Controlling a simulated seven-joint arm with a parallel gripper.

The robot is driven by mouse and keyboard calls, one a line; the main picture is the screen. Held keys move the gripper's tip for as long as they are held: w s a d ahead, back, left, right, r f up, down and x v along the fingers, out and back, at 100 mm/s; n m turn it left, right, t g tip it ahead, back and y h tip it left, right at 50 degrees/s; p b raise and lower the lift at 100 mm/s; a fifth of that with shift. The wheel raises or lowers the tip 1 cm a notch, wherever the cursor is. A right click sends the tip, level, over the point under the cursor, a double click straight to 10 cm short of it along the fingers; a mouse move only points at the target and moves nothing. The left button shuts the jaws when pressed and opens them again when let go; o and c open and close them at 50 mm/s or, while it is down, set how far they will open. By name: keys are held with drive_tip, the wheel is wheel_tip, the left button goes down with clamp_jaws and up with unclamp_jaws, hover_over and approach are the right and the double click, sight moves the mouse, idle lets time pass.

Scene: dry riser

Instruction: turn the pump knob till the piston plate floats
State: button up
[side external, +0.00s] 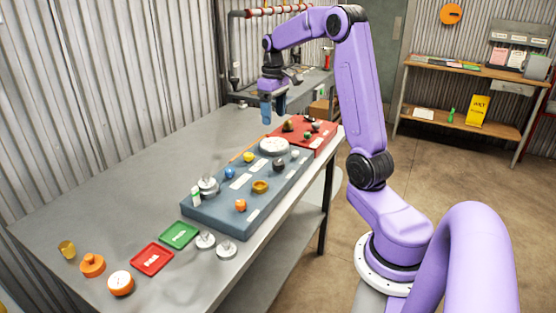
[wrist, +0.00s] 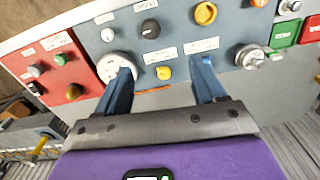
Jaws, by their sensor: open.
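A blue-grey panel (side external: 222,215) lies on the bench with several knobs and labels too small to read; I cannot tell which knob is the pump knob. A large pale round disc (side external: 273,146), possibly the piston plate, sits at its far end and also shows in the wrist view (wrist: 108,66). My gripper (side external: 273,114) is open and empty above the panel's far end. In the wrist view its blue fingers (wrist: 164,70) spread either side of a yellow knob (wrist: 163,73) in the picture, apart from it. The left finger partly covers the disc.
The panel also carries a black knob (side external: 279,165), an orange knob (side external: 240,205) and a silver dial (side external: 208,187). A red panel (side external: 322,136) adjoins it. Green (side external: 179,235) and red (side external: 152,259) trays and loose round parts lie nearer. The bench's left side is clear.

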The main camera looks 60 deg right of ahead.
drive_tip(key=d, duration=0.2)
approach(278, 161)
drive_tip(key=shift+m, duration=0.3)
wheel_tip(278, 161, down, 9)
drive_tip(key=shift+a, duration=0.15)
drive_tip(key=c, duration=1.1)
